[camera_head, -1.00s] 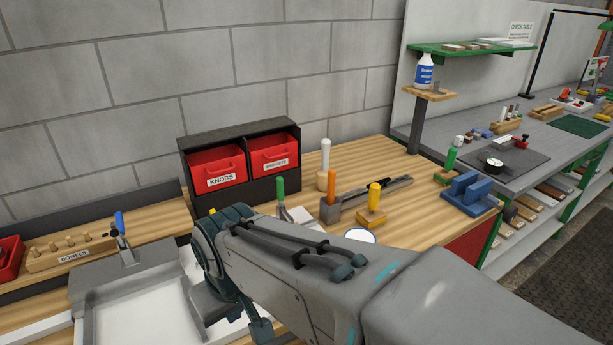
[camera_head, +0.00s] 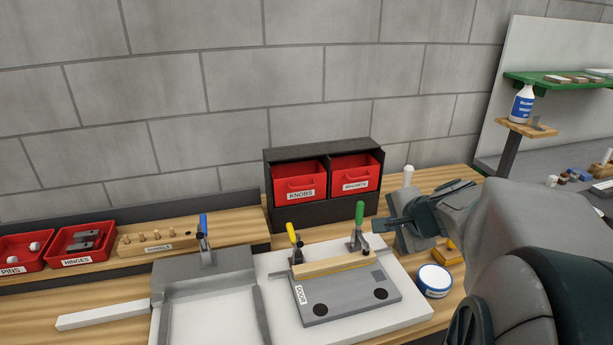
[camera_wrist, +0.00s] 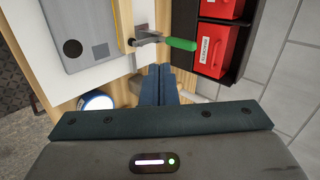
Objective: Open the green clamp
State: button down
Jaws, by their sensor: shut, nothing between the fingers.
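The green clamp (camera_head: 359,212) stands at the back right of the white board (camera_head: 405,318), with its green handle upright. In the wrist view its green handle (camera_wrist: 182,44) lies just ahead of the fingers and a little right. My gripper (camera_wrist: 158,68) is shut and empty, apart from the handle. In the head view my gripper (camera_head: 388,210) is right of the clamp, partly hidden by its own body. The clamp's foot is near the end of a wooden strip (camera_head: 335,264) on the grey door plate (camera_head: 345,297).
A yellow-handled clamp (camera_head: 292,235) stands at the strip's left end. The black rack with red bins (camera_head: 301,182) is close behind the green clamp. A round blue-and-white tin (camera_head: 434,280) sits right of the board. A blue-handled clamp (camera_head: 203,224) stands on a grey tray at left.

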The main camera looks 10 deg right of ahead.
jog(key=d, duration=0.1)
jog(key=m+b, duration=0.1)
send_near(362, 214)
notch_tip(362, 214, down, 4)
jog(key=w, duration=0.2)
jog(key=shift+w+a+f+p, duration=0.1)
jog(key=shift+w+a+p, duration=0.1)
jog(key=shift+w+p, duration=0.2)
jog(key=shift+w, duration=0.75)
jog(key=shift+p, duration=0.55)
